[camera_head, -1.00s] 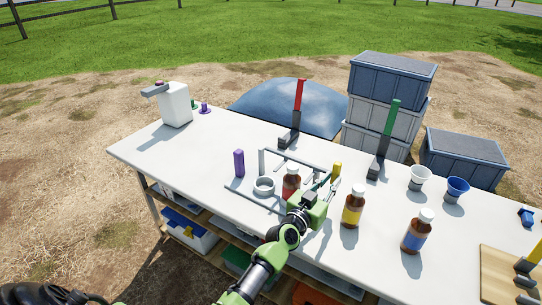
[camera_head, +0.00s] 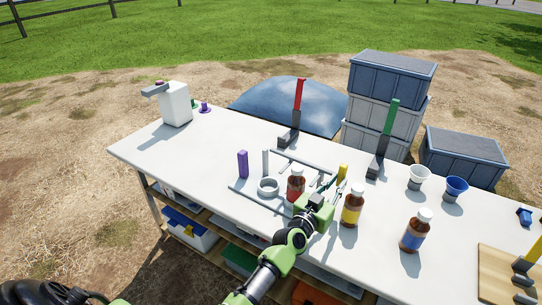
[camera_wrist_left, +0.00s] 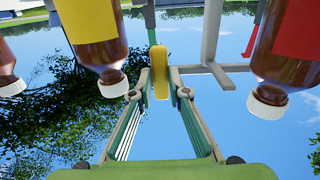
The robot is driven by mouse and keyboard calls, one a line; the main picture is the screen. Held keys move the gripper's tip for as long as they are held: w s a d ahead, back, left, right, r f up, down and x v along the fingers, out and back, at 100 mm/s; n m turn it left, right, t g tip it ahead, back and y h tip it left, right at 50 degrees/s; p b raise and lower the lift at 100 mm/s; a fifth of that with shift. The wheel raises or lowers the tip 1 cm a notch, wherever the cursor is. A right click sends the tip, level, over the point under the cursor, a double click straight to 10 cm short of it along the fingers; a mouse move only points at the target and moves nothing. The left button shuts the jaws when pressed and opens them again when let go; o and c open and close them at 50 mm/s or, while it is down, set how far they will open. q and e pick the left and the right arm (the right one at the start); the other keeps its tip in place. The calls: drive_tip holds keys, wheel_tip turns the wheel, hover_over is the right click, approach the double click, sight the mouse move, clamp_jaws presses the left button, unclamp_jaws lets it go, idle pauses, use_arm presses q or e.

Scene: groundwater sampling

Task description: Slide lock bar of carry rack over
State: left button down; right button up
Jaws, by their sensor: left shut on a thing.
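The carry rack (camera_head: 250,198) is a low grey frame on the white table, with a grey post (camera_head: 265,163), a purple end piece (camera_head: 243,164) and a yellow end piece (camera_head: 343,171). A white ring (camera_head: 268,187) and a red-labelled brown bottle (camera_head: 295,188) stand within it. My left gripper (camera_head: 332,187) is at the rack's right end. In the left wrist view its fingers (camera_wrist_left: 160,85) are closed on the yellow piece (camera_wrist_left: 160,70). I cannot clearly make out the lock bar itself; the arm hides part of the rack. My right gripper is out of view.
A yellow-labelled bottle (camera_head: 352,206) stands close right of my left gripper; a blue-labelled bottle (camera_head: 416,231) is farther right. Red-handled (camera_head: 298,100) and green-handled (camera_head: 390,118) pieces stand behind.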

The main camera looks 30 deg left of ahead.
use_arm(q)
drive_tip(key=shift+d, duration=0.35)
drive_tip(key=shift+d+p, duration=0.45)
idle(0.6)
drive_tip(key=c, duration=1.8)
unclamp_jaws()
drive_tip(key=shift+c, duration=0.2)
drive_tip(key=s+a, duration=0.1)
drive_tip(key=s, duration=1.1)
drive_tip(key=shift+a, duration=0.25)
